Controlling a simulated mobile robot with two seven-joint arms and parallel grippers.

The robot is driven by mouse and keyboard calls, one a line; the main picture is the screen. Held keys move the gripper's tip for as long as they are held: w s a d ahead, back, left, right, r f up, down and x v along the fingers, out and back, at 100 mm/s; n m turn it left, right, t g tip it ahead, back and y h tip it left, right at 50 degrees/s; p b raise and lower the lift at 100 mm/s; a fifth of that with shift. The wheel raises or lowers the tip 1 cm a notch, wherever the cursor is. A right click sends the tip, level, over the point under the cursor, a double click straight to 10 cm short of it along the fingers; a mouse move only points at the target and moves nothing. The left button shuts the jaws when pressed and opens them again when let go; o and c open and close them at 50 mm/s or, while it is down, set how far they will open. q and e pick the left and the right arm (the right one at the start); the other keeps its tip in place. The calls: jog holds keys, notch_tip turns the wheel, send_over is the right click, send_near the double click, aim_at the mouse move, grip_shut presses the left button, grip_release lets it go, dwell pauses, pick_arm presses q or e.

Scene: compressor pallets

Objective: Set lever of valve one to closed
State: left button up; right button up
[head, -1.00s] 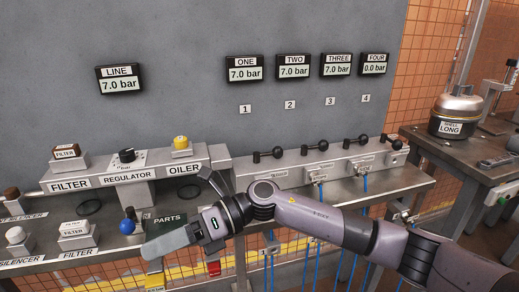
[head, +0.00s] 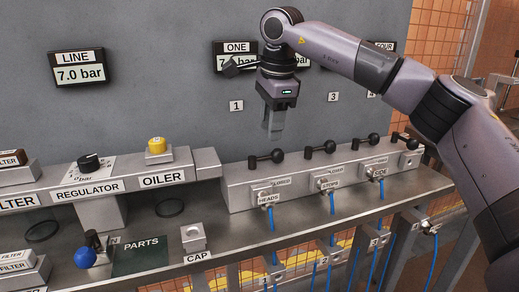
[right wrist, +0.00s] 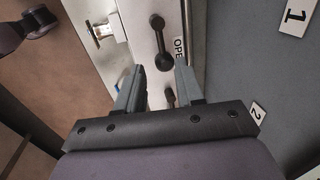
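Lever one (head: 266,158) is a black bar with a ball knob, lying along the top of the grey valve block (head: 240,190) at its left end. Its knob end points right in the head view. In the right wrist view lever one (right wrist: 160,42) lies beyond the fingertips, beside a label partly readable as "OPE". My right gripper (head: 273,132) points down just above lever one, apart from it. In the right wrist view the fingers (right wrist: 158,85) are spread with nothing held; another lever (right wrist: 170,97) shows between them. My left gripper is out of view.
Lever two (head: 320,148) and lever three (head: 367,142) stand to the right on the same block. Gauge one (head: 228,56) is partly covered by my right arm. The oiler (head: 163,165) stands left of the block. Blue hoses (head: 332,205) hang in front.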

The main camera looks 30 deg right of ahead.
aim_at(270, 157)
jog(key=f, duration=0.2)
jog(key=w+f+b, duration=0.1)
jog(key=f, duration=0.3)
jog(key=shift+w+d+f, duration=0.15)
jog(key=shift+d+f, duration=0.15)
jog(key=shift+d, duration=0.1)
grip_shut()
